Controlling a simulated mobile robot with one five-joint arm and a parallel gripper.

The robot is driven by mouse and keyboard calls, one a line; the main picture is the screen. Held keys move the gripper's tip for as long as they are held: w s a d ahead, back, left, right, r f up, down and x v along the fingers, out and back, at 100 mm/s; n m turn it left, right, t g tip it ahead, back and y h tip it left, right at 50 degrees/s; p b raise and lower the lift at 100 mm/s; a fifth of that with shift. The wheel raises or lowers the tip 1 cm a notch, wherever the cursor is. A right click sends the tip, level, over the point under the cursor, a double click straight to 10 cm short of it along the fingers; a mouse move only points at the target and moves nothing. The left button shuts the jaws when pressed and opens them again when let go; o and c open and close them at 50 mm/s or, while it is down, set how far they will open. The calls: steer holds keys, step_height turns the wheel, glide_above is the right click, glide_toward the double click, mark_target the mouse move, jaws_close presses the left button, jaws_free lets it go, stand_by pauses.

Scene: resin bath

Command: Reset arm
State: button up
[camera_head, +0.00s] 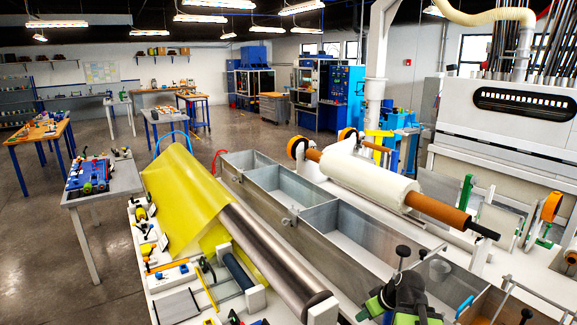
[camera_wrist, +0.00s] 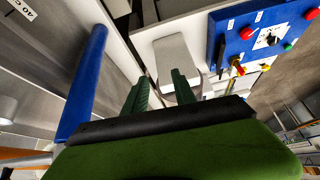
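My gripper (camera_wrist: 160,77) shows in the wrist view as a green body with a black bar and two ribbed dark green fingers. The fingers are apart with nothing held between them. A pale grey-white block lies beyond the fingertips. In the head view, green and black parts of my arm (camera_head: 405,292) show at the bottom right, over the near end of the metal bath (camera_head: 335,232). The fingertips cannot be made out there. The task names no other object.
Yellow sheet (camera_head: 183,190) and a grey roller (camera_head: 272,258) lie left. In the wrist view, a blue bar (camera_wrist: 84,85) is close left and a blue control panel (camera_wrist: 265,42) upper right. Open floor lies far left.

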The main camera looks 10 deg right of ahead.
steer(key=s+a+f+g+b, duration=0.1)
steer(key=a+f+g+b, duration=0.15)
steer(key=a, duration=0.85)
steer(key=s+a+f+g+b, duration=0.15)
steer(key=a+f, duration=0.25)
steer(key=a, duration=0.7)
steer(key=s+d+m+h, duration=0.1)
steer(key=m, duration=0.1)
steer(key=s+d+m+g+h+p, duration=0.1)
steer(key=s+d, duration=0.1)
steer(key=shift+f+m, duration=0.2)
steer(key=shift+m, duration=0.2)
steer(key=shift+d, duration=0.1)
